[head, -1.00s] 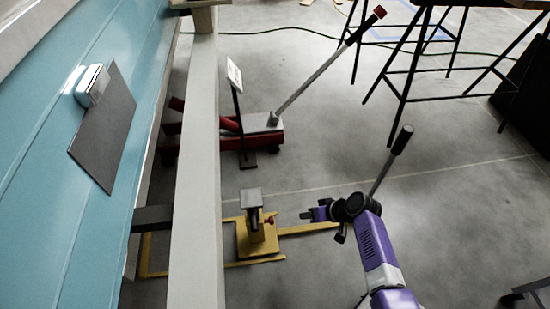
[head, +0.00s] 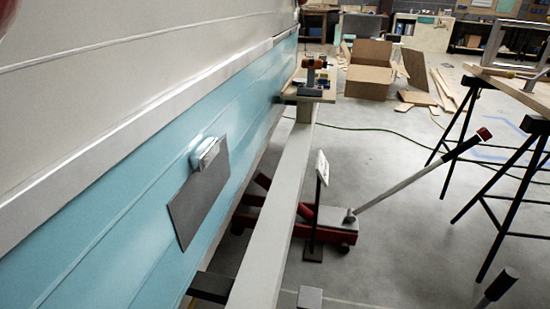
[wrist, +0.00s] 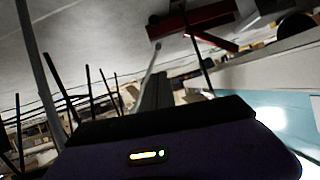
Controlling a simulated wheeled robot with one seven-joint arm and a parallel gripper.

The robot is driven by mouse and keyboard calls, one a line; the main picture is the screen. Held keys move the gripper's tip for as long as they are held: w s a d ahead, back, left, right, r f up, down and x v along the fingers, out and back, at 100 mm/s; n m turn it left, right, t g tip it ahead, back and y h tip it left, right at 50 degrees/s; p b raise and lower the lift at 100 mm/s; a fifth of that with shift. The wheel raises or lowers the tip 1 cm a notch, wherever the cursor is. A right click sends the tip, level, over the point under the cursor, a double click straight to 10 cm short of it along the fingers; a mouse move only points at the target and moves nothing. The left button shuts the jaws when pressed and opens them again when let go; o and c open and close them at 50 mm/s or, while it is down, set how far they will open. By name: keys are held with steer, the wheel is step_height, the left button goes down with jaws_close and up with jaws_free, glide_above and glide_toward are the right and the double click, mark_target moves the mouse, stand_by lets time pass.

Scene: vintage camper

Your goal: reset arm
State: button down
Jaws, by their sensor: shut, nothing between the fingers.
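My gripper (wrist: 158,88) shows in the wrist view beyond my purple wrist housing, its dark fingers together with nothing visible between them. The wrist picture is tilted, with grey floor at the upper left and the blue camper side at the lower right. The head view does not show my arm or gripper.
The blue and cream camper side (head: 110,210) fills the left, with a grey plate (head: 200,205) on it. A long pale beam (head: 275,225) runs alongside. A red floor jack (head: 338,233) stands right of it; black trestle legs (head: 465,125) are farther right. Open floor lies between.

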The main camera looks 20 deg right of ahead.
steer(key=s+a+r+n+t+y, duration=0.3)
steer(key=s+a+r+n+y, duration=0.35)
steer(key=s+a+r, duration=1.45)
step_height(320, 180, up, 28)
steer(key=w+p, duration=0.1)
steer(key=p, duration=2.8)
steer(key=shift+w+a+r+h, duration=0.15)
steer(key=shift+w+h, duration=0.2)
steer(key=shift+h, duration=0.1)
